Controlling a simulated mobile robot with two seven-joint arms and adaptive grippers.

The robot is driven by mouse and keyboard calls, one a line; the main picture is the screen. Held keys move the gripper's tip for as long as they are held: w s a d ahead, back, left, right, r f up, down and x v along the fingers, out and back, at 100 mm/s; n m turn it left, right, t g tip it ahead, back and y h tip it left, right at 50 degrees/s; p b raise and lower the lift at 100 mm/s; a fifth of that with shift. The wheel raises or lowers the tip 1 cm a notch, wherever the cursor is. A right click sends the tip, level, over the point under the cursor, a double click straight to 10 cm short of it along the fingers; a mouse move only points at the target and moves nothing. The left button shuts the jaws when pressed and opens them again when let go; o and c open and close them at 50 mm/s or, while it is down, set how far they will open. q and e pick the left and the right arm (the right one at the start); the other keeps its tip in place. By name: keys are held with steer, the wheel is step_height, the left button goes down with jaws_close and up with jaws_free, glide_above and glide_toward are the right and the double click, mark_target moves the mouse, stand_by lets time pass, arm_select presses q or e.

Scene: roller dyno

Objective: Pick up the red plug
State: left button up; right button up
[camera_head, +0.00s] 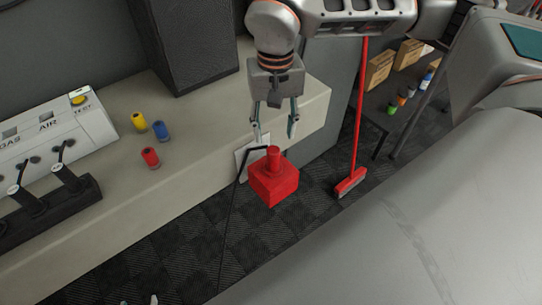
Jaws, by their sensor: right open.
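A small red plug (150,157) stands on the light counter, in front of a yellow plug (139,122) and a blue plug (161,131). A larger red block with a round knob on top (273,183) is at the middle, at the end of a thin black bent rod. My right gripper (275,137) points down with its fingers apart and nothing between them. It shows just above the red block in the picture, well right of the small red plug. Only the fingertips of my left gripper (139,301) show at the bottom edge, with a gap between them.
The counter (200,130) holds a white panel with levers (40,140) at left and a dark box (185,40) behind. A red broom (352,180) stands on the dark floor. A shelf (410,95) with boxes and a grey vehicle body (430,215) are at right.

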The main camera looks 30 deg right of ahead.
mark_target(273, 150)
steer(key=f, duration=0.7)
steer(key=shift+s+a+f, duration=0.15)
steer(key=shift+a+f, duration=0.05)
steer(key=shift+f, duration=0.05)
steer(key=c, duration=1)
